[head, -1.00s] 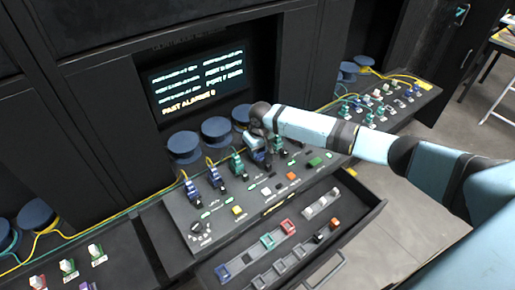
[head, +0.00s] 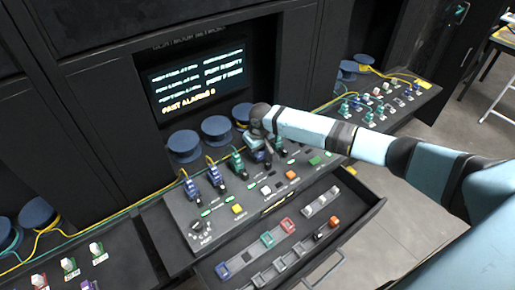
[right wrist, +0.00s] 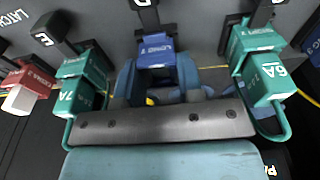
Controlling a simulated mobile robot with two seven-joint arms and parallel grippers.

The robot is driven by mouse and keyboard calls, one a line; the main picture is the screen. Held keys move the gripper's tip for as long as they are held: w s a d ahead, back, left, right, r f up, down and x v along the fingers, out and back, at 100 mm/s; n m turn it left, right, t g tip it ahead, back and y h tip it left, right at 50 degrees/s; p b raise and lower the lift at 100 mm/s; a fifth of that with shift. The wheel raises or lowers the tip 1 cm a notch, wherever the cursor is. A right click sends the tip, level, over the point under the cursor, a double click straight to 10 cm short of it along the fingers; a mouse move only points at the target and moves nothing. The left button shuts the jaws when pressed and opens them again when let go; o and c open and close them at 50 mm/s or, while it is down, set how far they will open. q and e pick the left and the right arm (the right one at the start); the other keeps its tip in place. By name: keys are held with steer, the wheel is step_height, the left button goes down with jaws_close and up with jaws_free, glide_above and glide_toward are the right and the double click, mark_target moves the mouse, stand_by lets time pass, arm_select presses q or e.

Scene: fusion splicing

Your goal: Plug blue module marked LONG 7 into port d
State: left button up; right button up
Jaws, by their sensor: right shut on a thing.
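The blue module (right wrist: 155,50) with a white label, which looks like LONG 7 upside down, sits between the fingers of my right gripper (right wrist: 157,82) in the right wrist view. It lies in line with the black latch (right wrist: 146,18) whose letter looks like d. I cannot tell whether it is fully seated in the port. In the head view my right gripper (head: 260,140) is low over the console's module row and largely hides the module. My left gripper is out of view.
Green modules stand close on both sides, one marked 7A (right wrist: 80,85) and one marked 6A (right wrist: 263,80). Blue modules (head: 191,188) fill ports at the left. An open drawer (head: 375,205) holds coloured modules in racks. A lit display (head: 200,80) stands behind.

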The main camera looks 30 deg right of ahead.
steer(key=shift+f, duration=0.15)
steer(key=o, duration=0.9)
steer(key=r, duration=0.4)
steer(key=s+r+b, duration=0.1)
steer(key=r, duration=0.4)
steer(key=r+b, duration=0.1)
steer(key=r, duration=0.3)
steer(key=shift+s+d+r, duration=0.1)
steer(key=shift+s+r, duration=0.25)
steer(key=shift+r, duration=0.05)
